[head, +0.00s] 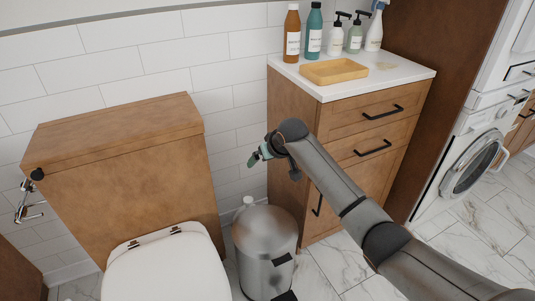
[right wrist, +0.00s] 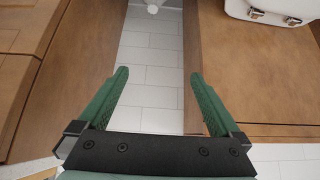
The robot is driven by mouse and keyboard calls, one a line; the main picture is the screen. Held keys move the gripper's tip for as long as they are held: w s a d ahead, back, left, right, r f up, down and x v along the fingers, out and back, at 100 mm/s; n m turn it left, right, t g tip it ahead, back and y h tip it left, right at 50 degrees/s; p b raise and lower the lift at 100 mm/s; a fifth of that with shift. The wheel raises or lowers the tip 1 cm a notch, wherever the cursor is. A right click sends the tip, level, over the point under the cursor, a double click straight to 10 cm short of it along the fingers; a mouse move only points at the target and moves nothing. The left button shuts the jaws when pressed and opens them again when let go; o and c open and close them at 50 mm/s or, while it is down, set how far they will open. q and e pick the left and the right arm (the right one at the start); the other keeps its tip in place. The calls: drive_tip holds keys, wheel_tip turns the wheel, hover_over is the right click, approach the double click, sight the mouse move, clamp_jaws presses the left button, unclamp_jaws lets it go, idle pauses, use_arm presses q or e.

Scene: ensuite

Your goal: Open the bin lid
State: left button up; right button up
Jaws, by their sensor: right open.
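The silver metal bin (head: 263,262) stands on the floor between the toilet and the wooden vanity in the head view. Its rounded grey lid (head: 263,223) looks closed. My right gripper (head: 256,157) is above the bin, with its green fingers pointing left towards the tiled wall and apart from the lid. In the right wrist view, my right gripper (right wrist: 157,73) is open, with nothing between its fingers. The bin is not clearly visible in that view. My left gripper is not in view.
The toilet (head: 165,270) with its wooden cistern box (head: 125,175) is left of the bin. The wooden vanity (head: 290,135) is close on the right, with bottles and a yellow tray (head: 334,71) on top. A white object (head: 248,202) stands behind the bin.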

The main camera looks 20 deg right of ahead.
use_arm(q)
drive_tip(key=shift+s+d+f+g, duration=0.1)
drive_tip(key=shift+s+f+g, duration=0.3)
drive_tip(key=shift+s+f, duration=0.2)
use_arm(e)
drive_tip(key=shift+v, duration=0.8)
